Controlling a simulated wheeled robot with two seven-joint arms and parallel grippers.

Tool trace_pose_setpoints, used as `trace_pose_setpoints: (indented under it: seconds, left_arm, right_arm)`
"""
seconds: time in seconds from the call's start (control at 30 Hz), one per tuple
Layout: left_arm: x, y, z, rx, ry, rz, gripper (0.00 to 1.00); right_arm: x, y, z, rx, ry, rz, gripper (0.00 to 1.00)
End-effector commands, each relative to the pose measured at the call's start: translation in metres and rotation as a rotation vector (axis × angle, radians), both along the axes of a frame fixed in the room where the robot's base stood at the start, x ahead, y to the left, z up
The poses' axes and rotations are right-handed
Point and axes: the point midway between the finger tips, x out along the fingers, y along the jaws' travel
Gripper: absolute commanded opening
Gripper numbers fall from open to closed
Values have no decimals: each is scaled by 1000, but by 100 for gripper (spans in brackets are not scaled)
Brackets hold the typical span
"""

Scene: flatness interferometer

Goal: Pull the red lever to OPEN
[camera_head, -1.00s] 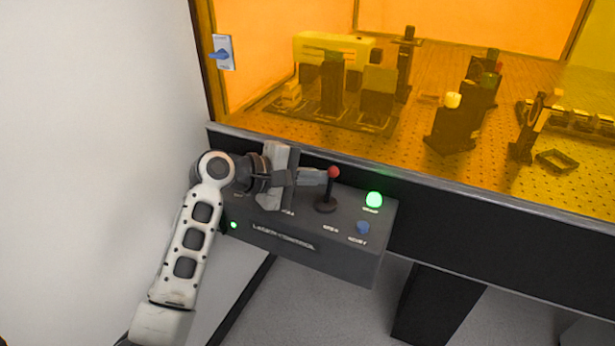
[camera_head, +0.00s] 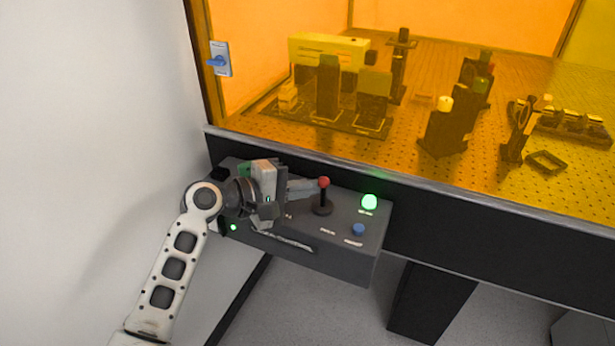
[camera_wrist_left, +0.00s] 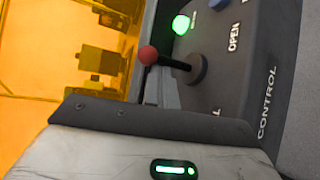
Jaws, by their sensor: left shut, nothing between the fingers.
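The red lever (camera_head: 323,183) has a red ball knob on a dark stem and round base, on top of a dark grey control box. In the left wrist view the red knob (camera_wrist_left: 148,55) and stem are clear, with an OPEN label (camera_wrist_left: 233,38) on the panel beyond the base. My left gripper (camera_head: 313,187) is shut and empty. Its fingertips are at the lever's left side, just by the knob; I cannot tell whether they touch it. The fingertips are hard to make out in the wrist view. My right gripper is not in view.
A lit green lamp (camera_head: 369,202) and a blue button (camera_head: 358,230) are right of the lever. Behind the box is an orange-tinted enclosure (camera_head: 265,60) over an optics table. A white wall is left.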

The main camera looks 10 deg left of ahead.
Motion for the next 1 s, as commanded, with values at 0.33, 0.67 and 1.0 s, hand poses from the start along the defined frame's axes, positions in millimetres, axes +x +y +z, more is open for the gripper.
trace_pose_setpoints:
  seconds: [0.33, 0.67, 1.0]
  left_arm:
    - [-4, 0, -2, 0, 2, -2, 0]
    - [-4, 1, -2, 0, 1, -1, 0]
    - [-20, 20, 3, 3, 1, 1, 0]
  right_arm:
    - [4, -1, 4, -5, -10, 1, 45]
    - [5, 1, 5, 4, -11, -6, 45]
    - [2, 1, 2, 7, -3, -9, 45]
